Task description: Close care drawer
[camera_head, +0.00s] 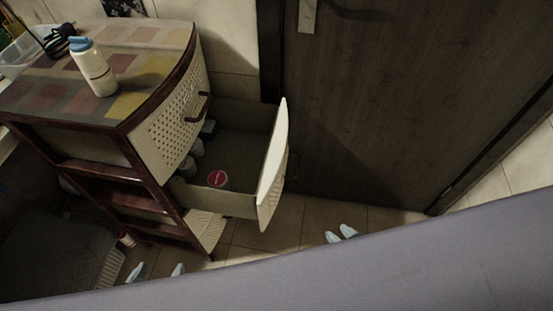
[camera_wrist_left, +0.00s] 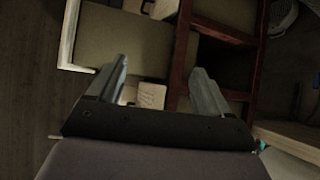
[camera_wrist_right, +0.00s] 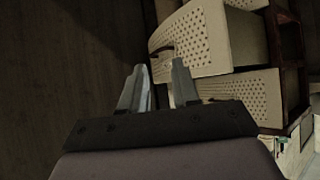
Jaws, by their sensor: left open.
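The care drawer (camera_head: 272,168) is pulled far out of the cabinet (camera_head: 150,115), below the closed top drawer. Its pale front faces right, with a dark handle partly visible. Inside are a red-lidded jar (camera_head: 217,179) and several small containers. The drawer also shows at the upper left of the left wrist view (camera_wrist_left: 110,38). My left gripper (camera_head: 156,271) is open and empty, low in front of the cabinet. My right gripper (camera_head: 340,234) is open with a narrower gap, empty, right of and below the drawer front, apart from it. The right wrist view shows perforated drawer fronts (camera_wrist_right: 245,95).
A white bottle (camera_head: 92,68) with a blue cap stands on the cabinet top. A dark door (camera_head: 400,100) is behind and right of the drawer. A small bottle (camera_head: 126,239) is by the lower shelves. Tiled floor (camera_head: 300,215) is clear beside the drawer.

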